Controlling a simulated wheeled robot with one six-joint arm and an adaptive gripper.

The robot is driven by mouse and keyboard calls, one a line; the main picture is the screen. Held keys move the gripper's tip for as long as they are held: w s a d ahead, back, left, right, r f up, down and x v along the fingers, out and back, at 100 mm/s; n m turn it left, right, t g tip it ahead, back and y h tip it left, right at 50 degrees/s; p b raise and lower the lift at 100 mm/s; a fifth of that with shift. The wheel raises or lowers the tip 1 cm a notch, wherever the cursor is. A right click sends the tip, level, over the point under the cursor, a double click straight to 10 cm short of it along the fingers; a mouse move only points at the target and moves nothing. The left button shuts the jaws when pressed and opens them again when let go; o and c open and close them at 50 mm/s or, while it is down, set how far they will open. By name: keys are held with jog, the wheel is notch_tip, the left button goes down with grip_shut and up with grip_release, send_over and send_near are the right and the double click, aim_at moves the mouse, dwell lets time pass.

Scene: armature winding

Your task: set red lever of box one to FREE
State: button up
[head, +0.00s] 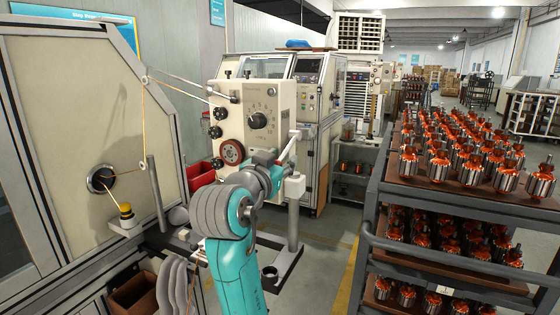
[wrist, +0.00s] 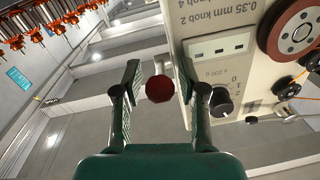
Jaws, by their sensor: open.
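The red lever shows in the wrist view as a dark red round knob (wrist: 159,90) on a pale stem beside the box face. My gripper (wrist: 162,72) is open, with one green finger on each side of the knob. No finger clearly touches it. The cream box with a numbered dial (head: 258,100) stands beyond my wrist in the head view, and its face (wrist: 205,22) fills the right of the wrist view. In the head view my wrist covers the box's lower part, and the fingers cannot be made out clearly. No FREE marking can be read, so the lever's setting cannot be told.
A black knob (wrist: 222,104) and a red-brown wheel (wrist: 293,32) sit on the box near the right finger. A rack of copper-wound armatures (head: 455,195) stands at right. A winding machine panel (head: 75,100) is at left. Yellow thread runs across that panel.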

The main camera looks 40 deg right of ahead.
grip_shut()
jog(key=shift+w+d+f, duration=0.1)
jog(key=shift+d+f, duration=0.1)
jog(key=shift+f, duration=0.3)
jog(key=shift+w+d+f, duration=0.1)
jog(key=shift+d+f, duration=0.05)
jog(key=shift+f, duration=0.3)
grip_release()
jog(key=shift+s, duration=0.1)
jog(key=shift+r, duration=0.1)
jog(key=shift+a, duration=0.1)
jog(key=v, duration=1.1)
jog(key=shift+a, duration=0.4)
jog(key=shift+s, duration=0.15)
